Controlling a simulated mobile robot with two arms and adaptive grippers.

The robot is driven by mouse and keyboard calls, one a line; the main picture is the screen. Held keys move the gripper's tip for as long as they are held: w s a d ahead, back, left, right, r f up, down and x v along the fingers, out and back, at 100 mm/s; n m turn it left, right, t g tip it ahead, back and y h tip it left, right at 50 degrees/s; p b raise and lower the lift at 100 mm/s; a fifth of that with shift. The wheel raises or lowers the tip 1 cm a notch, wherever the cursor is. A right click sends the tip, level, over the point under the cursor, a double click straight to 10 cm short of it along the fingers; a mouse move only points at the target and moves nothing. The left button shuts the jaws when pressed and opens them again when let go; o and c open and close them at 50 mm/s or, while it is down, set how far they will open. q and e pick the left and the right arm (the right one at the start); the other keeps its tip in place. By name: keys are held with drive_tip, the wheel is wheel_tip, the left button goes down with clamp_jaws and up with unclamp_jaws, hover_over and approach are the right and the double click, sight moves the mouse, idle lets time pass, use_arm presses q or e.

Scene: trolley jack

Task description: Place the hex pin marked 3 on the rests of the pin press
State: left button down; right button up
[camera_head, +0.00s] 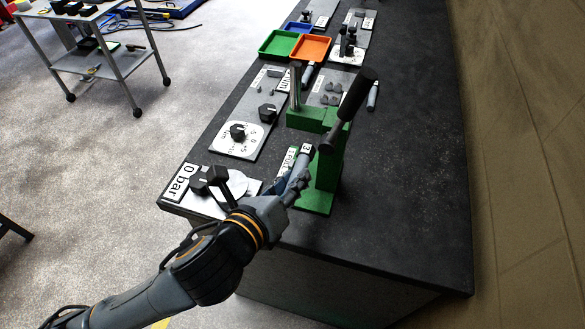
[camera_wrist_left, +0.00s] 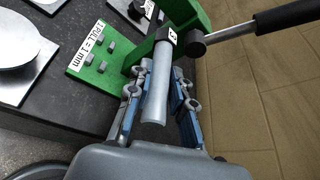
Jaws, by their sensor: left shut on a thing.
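The hex pin marked 3 (camera_head: 305,150) is a grey metal pin with a white tag bearing a 3 at its far end. My left gripper (camera_head: 292,183) is shut on it in front of the green pin press (camera_head: 322,178). In the left wrist view the pin (camera_wrist_left: 157,85) lies lengthwise between the blue-padded fingers (camera_wrist_left: 157,95). The press (camera_wrist_left: 190,14) stands behind it; its green base plate, labelled 1 PULL = 1 mm, carries several small grey blocks (camera_wrist_left: 103,67). I cannot tell which parts are the rests, or whether the pin touches the press. My right gripper is in neither view.
A 0 bar plate (camera_head: 180,184) with black knobs lies left of my gripper. Green (camera_head: 278,43) and orange (camera_head: 311,47) trays stand farther back. The bench's right side is clear.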

use_arm(q)
drive_tip(key=w+f, duration=0.2)
drive_tip(key=w, duration=0.2)
drive_tip(key=w+f+p, duration=0.1)
drive_tip(key=w+f, duration=0.2)
drive_tip(key=w, duration=0.1)
drive_tip(key=w+f, duration=0.3)
drive_tip(key=w, duration=0.1)
drive_tip(key=shift+a+f, duration=0.1)
drive_tip(key=shift+w+f, duration=0.2)
drive_tip(key=shift+f, duration=0.05)
drive_tip(key=f+p, duration=0.1)
drive_tip(key=f, duration=0.2)
drive_tip(key=shift+w, duration=0.2)
drive_tip(key=shift+f, duration=0.25)
drive_tip(key=shift+f, duration=0.15)
drive_tip(key=shift+f, duration=0.35)
drive_tip(key=shift+f, duration=0.15)
